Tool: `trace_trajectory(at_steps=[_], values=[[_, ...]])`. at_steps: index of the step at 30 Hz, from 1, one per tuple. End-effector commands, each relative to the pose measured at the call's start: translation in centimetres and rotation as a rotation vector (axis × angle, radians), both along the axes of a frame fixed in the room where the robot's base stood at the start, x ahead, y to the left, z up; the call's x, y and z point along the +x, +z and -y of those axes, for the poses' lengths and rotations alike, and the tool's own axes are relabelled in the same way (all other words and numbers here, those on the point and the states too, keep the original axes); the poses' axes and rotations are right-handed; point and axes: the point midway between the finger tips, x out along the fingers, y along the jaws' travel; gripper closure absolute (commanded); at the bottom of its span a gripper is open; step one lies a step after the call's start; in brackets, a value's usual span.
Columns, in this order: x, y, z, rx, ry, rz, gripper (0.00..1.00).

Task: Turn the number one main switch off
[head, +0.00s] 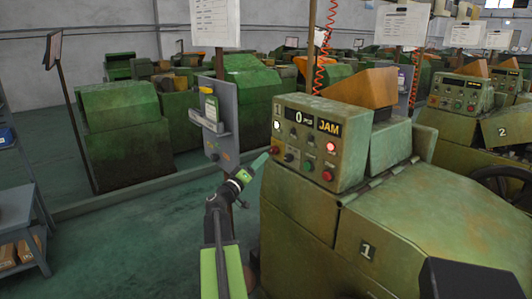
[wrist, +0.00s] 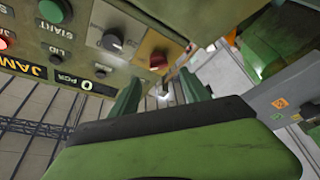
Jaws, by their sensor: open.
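The number one machine's control panel (head: 312,142) faces my gripper, with a "1" at its upper left. The main switch is likely the red knob on a yellow plate (wrist: 158,58) at the panel's corner in the wrist view, where the panel appears upside down. I cannot tell which way it is turned. My gripper (head: 260,163) is just left of the panel's lower left corner in the head view. In the wrist view its open fingers (wrist: 160,92) stand on either side of the knob's line, with nothing held. The knob appears just beyond the fingertips; contact is not visible.
A black knob (wrist: 112,40) and a green START button (wrist: 52,9) sit beside the switch. The display reads 0 PCS and JAM (head: 328,127), with a red lamp (head: 331,147) lit. A grey board post (head: 222,120) stands behind my arm. Machine two (head: 480,125) stands right.

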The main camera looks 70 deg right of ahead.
Motion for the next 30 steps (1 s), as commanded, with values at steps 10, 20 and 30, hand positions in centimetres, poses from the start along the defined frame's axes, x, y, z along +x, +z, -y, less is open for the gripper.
trace_trajectory(at_steps=[10, 20, 30], values=[[-1.5, 1.6, 5.2, 0.0, 0.0, -0.001, 0.45], [-1.7, 1.5, 5.4, 0.0, -0.001, 0.0, 0.48], [-1.7, 1.5, 5.4, 0.0, -0.001, 0.0, 0.93]])
